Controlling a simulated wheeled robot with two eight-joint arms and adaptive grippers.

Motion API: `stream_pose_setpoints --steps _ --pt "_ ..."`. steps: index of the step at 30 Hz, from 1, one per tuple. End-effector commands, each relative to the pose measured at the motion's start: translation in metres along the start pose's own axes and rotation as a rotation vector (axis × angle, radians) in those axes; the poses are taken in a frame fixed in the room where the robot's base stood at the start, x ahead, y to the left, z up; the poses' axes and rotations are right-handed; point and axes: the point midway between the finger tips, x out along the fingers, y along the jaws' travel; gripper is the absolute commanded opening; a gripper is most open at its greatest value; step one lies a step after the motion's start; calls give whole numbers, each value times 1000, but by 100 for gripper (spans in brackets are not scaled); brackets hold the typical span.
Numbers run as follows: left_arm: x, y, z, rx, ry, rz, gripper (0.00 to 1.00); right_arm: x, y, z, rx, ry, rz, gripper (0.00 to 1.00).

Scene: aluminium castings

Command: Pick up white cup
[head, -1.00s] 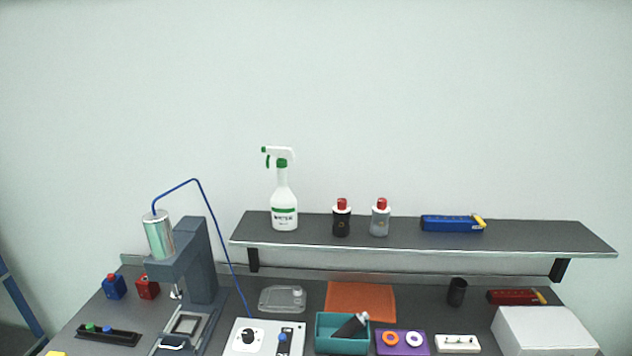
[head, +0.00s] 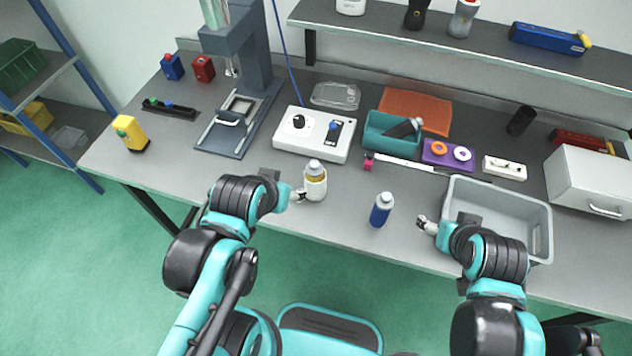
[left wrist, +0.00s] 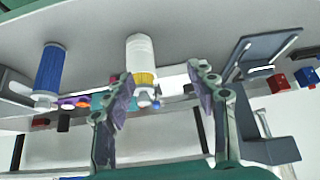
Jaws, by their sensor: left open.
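The white cup (head: 315,184) looks like a small upright bottle with a yellowish band and a grey-white top. It stands on the grey bench near the front edge, left of the blue bottle (head: 381,209). In the left wrist view the white cup (left wrist: 141,52) appears upside down, beyond my fingertips. My left gripper (head: 290,191) is just left of the cup in the head view. In the left wrist view my left gripper (left wrist: 160,83) is open and empty, its fingers pointing towards the cup. My right gripper (head: 430,227) is beside the grey bin; its jaws are unclear.
A grey bin (head: 498,194) stands right of the blue bottle. Behind the cup are a white control box (head: 313,149), a teal box (head: 373,145) and a purple tray (head: 435,160). A press (head: 244,90) stands at left.

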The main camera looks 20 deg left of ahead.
Motion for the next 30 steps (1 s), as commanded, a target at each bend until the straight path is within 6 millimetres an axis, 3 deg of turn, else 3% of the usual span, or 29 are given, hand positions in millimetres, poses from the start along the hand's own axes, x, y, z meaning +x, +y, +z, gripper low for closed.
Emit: stream_pose_setpoints --steps 10,11,12,17,23,30 --pt "0 0 0 0 0 0 57 0 0 0 0 0 0 70" --pt "0 0 0 0 0 0 60 0 0 0 0 0 0 70" --pt "0 0 0 -2 -1 0 70 0 0 0 0 0 0 70" --pt "-3 3 -12 -128 -43 2 71 -6 0 -4 0 0 0 70" --pt "0 14 -48 -629 -209 -51 71 -26 0 -18 0 0 0 70" --pt "25 33 -80 -1309 -384 -281 71 -48 0 -34 0 0 0 70"
